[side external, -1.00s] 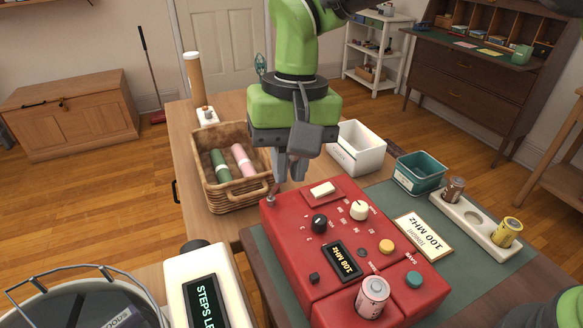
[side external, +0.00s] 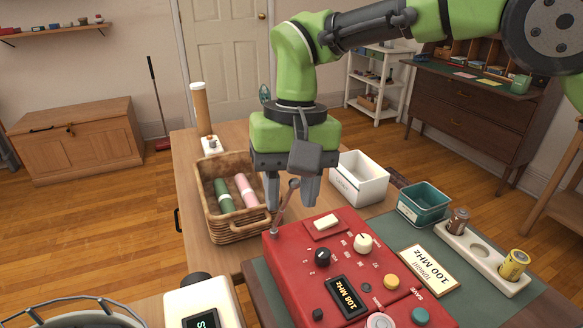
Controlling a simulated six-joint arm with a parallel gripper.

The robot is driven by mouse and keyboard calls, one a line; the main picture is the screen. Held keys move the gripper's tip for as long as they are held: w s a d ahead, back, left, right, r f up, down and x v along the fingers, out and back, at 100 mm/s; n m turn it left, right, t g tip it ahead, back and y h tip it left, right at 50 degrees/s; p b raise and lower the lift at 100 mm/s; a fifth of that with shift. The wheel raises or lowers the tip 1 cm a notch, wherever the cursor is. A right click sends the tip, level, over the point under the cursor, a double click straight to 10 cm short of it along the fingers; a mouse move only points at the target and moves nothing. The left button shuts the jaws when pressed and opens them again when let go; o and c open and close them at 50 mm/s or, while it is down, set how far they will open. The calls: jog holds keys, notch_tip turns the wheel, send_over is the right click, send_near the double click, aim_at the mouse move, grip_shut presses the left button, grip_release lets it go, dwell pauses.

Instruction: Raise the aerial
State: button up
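The red radio (side external: 300,268) stands on the table, its display reading 108 MHz. Its aerial (side external: 283,212) is a thin reddish rod with a round tip, rising from a metal base at the radio's far left corner. It stands up and leans to the right. My gripper (side external: 291,200) points down above that corner, its two grey fingers apart. The aerial's tip shows between the fingers in the picture. A gap shows beside the tip; I cannot tell whether it touches a finger.
A wicker basket (side external: 205,203) with green and pink rolls stands left of my gripper. A white box (side external: 372,186), a teal bin (side external: 413,212), a 100 MHz card (side external: 428,268) and a battery holder (side external: 452,245) are at right.

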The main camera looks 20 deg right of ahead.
aim_at(283, 208)
notch_tip(283, 208, up, 9)
jog(key=w+d, duration=0.1)
jog(key=shift+r, duration=0.2)
dwell(0.4)
jog(key=shift+w+d, duration=0.1)
jog(key=f+m+y, duration=0.1)
jog(key=f, duration=0.2)
jog(key=a+f+m+y, duration=0.1)
jog(key=f, duration=0.3)
jog(key=f+m+g+y, duration=0.1)
jog(key=f, duration=0.3)
jog(key=shift+a+f+m+y, duration=0.15)
jog(key=shift+f+m+y, duration=0.1)
jog(key=shift+m+y, duration=0.05)
jog(key=shift+c, duration=0.5)
grip_shut()
